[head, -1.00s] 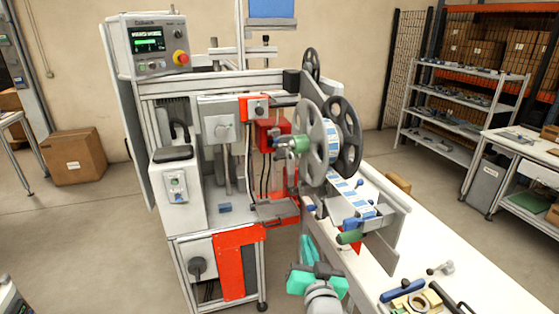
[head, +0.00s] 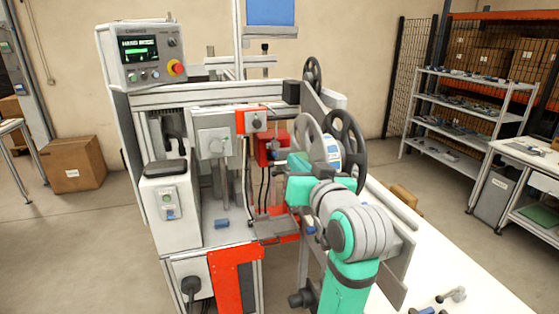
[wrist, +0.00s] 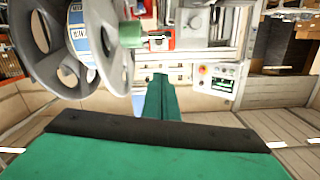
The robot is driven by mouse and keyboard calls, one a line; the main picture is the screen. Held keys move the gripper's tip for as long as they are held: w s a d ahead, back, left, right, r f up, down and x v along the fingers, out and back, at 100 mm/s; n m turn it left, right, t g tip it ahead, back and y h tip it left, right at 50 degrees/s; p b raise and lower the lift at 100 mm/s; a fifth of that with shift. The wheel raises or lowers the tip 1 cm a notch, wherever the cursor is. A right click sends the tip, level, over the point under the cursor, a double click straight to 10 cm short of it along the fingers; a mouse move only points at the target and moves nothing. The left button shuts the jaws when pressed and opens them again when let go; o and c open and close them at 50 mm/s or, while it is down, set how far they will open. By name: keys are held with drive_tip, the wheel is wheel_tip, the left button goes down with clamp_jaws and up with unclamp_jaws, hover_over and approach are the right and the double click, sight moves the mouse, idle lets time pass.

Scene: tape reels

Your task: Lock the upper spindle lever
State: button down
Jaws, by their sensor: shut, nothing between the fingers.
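The upper spindle shows in the wrist view as a green hub (wrist: 131,34) at the upper left. A small pale lever-like piece (wrist: 158,36) sticks out from its end; I cannot tell its lock position. The spindle carries a label reel with grey spoked flanges (wrist: 100,45), also in the head view (head: 341,145). My gripper (wrist: 160,80) is shut and empty, its fingers pointing up the picture, just below and right of the hub, seemingly apart from it. In the head view my gripper (head: 299,167) is in front of the reel and hides the hub.
The labelling machine's control panel (head: 149,57) with a red stop button is at the upper left. A red bracket (head: 270,149) stands close behind the gripper. The white conveyor table (head: 455,270) runs to the lower right. A shelf rack (head: 465,110) stands far back right.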

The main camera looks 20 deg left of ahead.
hover_over(280, 164)
drive_tip(key=s+d, duration=0.1)
drive_tip(key=s, duration=0.3)
drive_tip(key=f, duration=0.3)
drive_tip(key=a+f, duration=0.1)
drive_tip(key=shift+w+f, duration=0.15)
drive_tip(key=shift+w, duration=0.15)
